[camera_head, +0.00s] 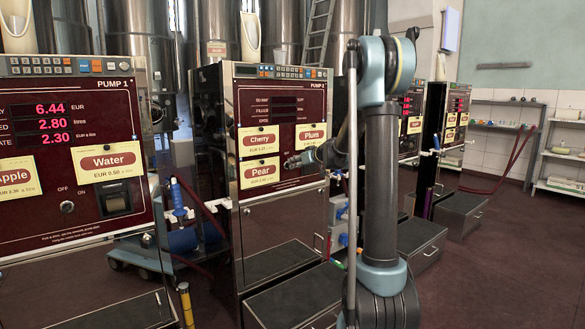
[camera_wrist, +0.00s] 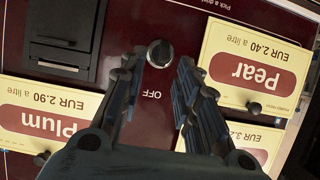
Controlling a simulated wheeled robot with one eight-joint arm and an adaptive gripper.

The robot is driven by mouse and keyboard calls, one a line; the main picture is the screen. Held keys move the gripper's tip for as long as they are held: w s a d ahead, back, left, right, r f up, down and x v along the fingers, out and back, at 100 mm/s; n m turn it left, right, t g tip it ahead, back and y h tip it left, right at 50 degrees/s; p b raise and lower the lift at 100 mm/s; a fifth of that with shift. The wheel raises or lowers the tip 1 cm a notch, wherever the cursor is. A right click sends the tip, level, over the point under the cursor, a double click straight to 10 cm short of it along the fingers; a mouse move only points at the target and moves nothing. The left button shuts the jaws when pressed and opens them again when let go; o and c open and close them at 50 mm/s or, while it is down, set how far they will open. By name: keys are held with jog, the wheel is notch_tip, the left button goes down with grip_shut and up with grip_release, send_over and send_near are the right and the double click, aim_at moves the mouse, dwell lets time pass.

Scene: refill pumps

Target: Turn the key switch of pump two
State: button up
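Pump two (camera_head: 255,209) stands in the middle of the head view, with a dark red panel and unlit displays. Its key switch (camera_wrist: 160,52) is a round dark knob, seen upside down in the wrist view, with the word OFF beside it. My gripper (camera_wrist: 159,68) is open and empty. Its two fingers point at the panel, one on each side of the switch's lower edge in the picture. I cannot tell whether they touch it. In the head view my gripper (camera_head: 293,163) is close to the panel and the switch is not visible there.
Pear (camera_wrist: 258,68), Plum (camera_wrist: 45,118) and Cherry (camera_head: 258,139) cards surround the switch. Pump one (camera_head: 75,140), with lit red displays, stands at left. More pumps (camera_head: 452,135) stand behind my arm at right. A dark step box (camera_head: 295,298) sits before pump two.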

jog(key=shift+x, duration=1.95)
grip_shut()
